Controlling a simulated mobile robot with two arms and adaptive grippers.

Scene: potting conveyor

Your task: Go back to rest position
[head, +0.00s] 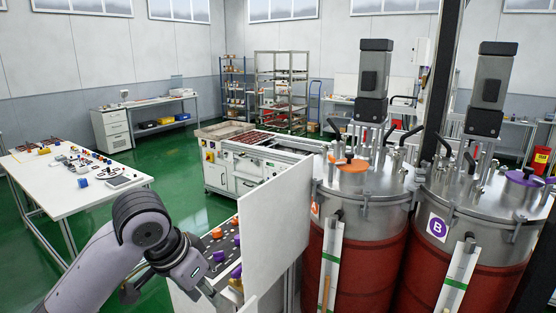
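My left arm comes in from the lower left, bent at a dark joint. Its gripper (213,292) points down to the right, over the near edge of a work surface (216,243) with purple, orange and yellow parts. The fingers are small and partly hidden, so I cannot tell whether they are open or hold anything. My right gripper is not in the head view.
A white upright panel (276,225) stands just right of my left gripper. Beyond it are two red-bodied steel tanks, one with an orange cap (348,165), one marked B (438,227). A white table (75,178) stands left. Green floor (182,183) lies open between.

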